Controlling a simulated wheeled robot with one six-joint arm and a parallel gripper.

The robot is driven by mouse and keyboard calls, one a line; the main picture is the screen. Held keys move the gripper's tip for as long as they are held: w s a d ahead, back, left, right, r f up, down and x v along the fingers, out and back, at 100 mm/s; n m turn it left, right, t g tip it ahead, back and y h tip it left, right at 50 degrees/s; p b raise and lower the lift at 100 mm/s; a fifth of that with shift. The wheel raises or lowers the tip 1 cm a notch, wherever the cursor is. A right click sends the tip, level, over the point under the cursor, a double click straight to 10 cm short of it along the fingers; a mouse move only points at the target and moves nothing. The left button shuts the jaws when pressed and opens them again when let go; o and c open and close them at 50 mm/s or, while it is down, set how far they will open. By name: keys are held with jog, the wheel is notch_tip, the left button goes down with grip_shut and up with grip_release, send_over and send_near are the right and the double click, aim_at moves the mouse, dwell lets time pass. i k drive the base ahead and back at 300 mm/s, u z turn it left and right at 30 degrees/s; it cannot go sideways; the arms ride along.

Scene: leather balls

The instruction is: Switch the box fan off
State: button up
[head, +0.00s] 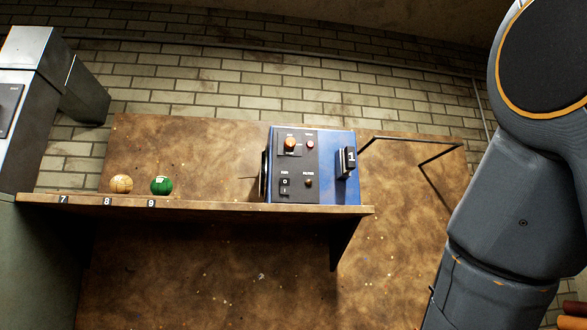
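A blue box (340,135), apparently the box fan, stands at the right end of the shelf. Its dark front panel (312,168) carries an orange knob (291,143), a red button or lamp (310,143), a black rocker switch (285,186) marked 0 and I, and a small dim round part (309,182). The panel's lettering is too small to read. I cannot tell which side of the rocker is pressed or whether the fan runs. A dark part edges the box's left side. My gripper is out of view; only links of my arm show at the right.
The shelf (230,206) bears labels 7, 8 and 9, a tan ball (121,184) and a green ball (161,185). A black block marked 1 (347,160) sits at the box's right side. A grey cabinet (35,70) stands left. Shelf space between green ball and box is clear.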

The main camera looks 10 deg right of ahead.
aim_at(284, 182)
jog(key=k, duration=0.5)
jog(key=u, duration=0.75)
jog(key=i, duration=0.75)
jog(key=z, duration=1.7)
